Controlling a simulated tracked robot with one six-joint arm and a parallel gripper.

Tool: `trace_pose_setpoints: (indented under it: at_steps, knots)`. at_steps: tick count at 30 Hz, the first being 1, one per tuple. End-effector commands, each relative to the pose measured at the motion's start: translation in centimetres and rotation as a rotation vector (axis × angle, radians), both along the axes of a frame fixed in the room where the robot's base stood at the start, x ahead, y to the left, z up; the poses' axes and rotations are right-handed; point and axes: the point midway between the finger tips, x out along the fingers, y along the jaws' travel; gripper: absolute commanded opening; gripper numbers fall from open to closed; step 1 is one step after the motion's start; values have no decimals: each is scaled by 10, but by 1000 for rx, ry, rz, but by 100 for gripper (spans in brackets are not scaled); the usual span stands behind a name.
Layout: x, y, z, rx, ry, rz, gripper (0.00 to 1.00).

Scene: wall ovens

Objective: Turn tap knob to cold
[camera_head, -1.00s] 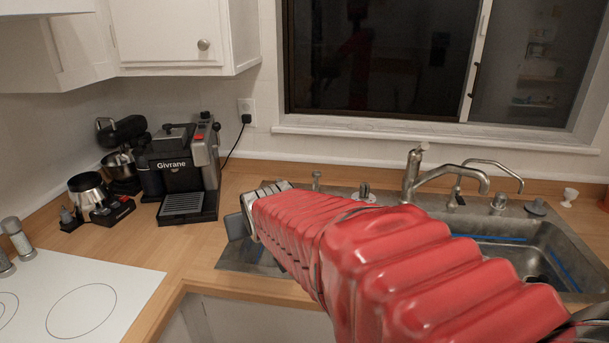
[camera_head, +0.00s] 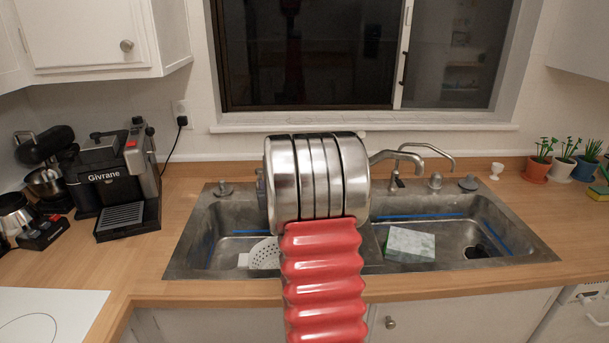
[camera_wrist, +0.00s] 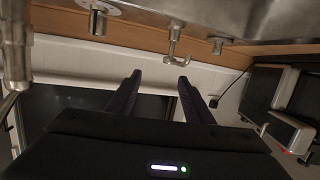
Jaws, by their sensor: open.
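The metal tap shows in the head view as a curved spout (camera_head: 394,156) to the right of my arm. Its body and knob are hidden behind my arm there. In the wrist view, which is upside down, part of the metal tap (camera_wrist: 16,45) stands at the left edge, cut off by the frame. My gripper (camera_wrist: 160,78) is open and empty, its two dark fingers pointing toward the wall and sink's back edge. The tap is to the left of the fingers and apart from them. In the head view the fingers are hidden behind my wrist.
The double sink (camera_head: 185,262) holds a white strainer (camera_head: 264,253) and a green-and-white box (camera_head: 410,244). A thinner spout (camera_head: 428,147) stands right of the tap. A small spout fixture (camera_wrist: 177,40) lies ahead of my fingers. A coffee machine (camera_head: 115,185) stands left; potted plants (camera_head: 537,165) stand right.

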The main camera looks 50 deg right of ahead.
Motion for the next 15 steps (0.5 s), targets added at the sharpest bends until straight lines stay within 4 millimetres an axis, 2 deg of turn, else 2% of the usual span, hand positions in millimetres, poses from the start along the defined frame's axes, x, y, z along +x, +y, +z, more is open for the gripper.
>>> trace_pose_setpoints:
  at_steps: [1,3,9,15]
  knots:
    - [-5,-18,-12,-8,-16,-17,47]
    - [-12,-40,-21,-25,-47,-34,47]
    - [-38,-95,-52,-74,-131,-77,47]
    - [-59,-125,-70,-108,-186,-101,47]
